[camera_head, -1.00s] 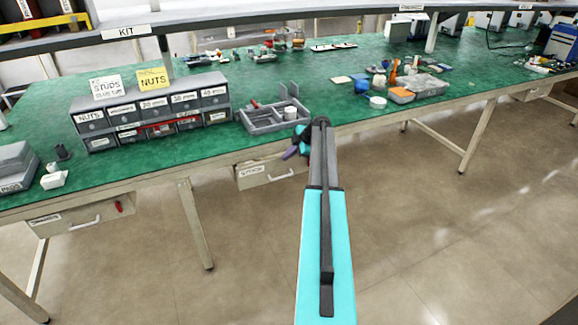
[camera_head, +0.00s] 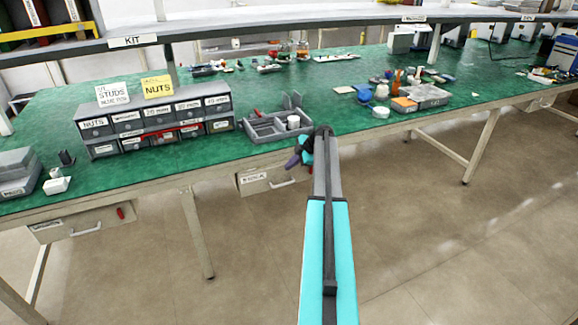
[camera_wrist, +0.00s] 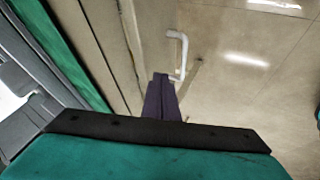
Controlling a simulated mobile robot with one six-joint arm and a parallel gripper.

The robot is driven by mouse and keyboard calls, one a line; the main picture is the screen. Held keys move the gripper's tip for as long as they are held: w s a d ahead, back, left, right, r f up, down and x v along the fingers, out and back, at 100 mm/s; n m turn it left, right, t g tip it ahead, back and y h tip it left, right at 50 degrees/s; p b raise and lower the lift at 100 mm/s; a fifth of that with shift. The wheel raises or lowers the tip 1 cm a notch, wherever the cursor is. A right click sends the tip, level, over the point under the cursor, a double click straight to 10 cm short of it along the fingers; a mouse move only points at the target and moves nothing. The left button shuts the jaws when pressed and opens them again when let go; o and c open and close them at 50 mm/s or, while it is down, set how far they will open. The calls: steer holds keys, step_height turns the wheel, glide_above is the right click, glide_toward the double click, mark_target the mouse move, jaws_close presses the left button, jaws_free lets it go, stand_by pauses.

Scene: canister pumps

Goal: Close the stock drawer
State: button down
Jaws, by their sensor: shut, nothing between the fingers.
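The stock drawer (camera_head: 262,181) is a pale drawer with a white label and a bar handle, under the front edge of the green bench, left of my arm. Its label is too blurred to read surely. In the wrist view its white handle (camera_wrist: 180,52) stands out just beyond my fingertips. My gripper (camera_head: 292,162) has dark purple fingers, shut and empty, close to the bench edge above the drawer's right end. The fingers also show in the wrist view (camera_wrist: 161,88), with their tips near the handle's lower end. I cannot tell whether they touch it, nor how far the drawer stands out.
A grey divided tray (camera_head: 270,130) sits on the bench just behind my gripper. A grey bin rack (camera_head: 155,120) stands left of it. Another drawer (camera_head: 82,224) hangs at the far left. A bench leg (camera_head: 197,235) stands between the drawers. The floor in front is clear.

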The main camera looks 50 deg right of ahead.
steer(key=s+r+b, duration=0.2)
steer(key=s+r, duration=0.6)
steer(key=shift+d, duration=0.45)
steer(key=shift+s, duration=0.1)
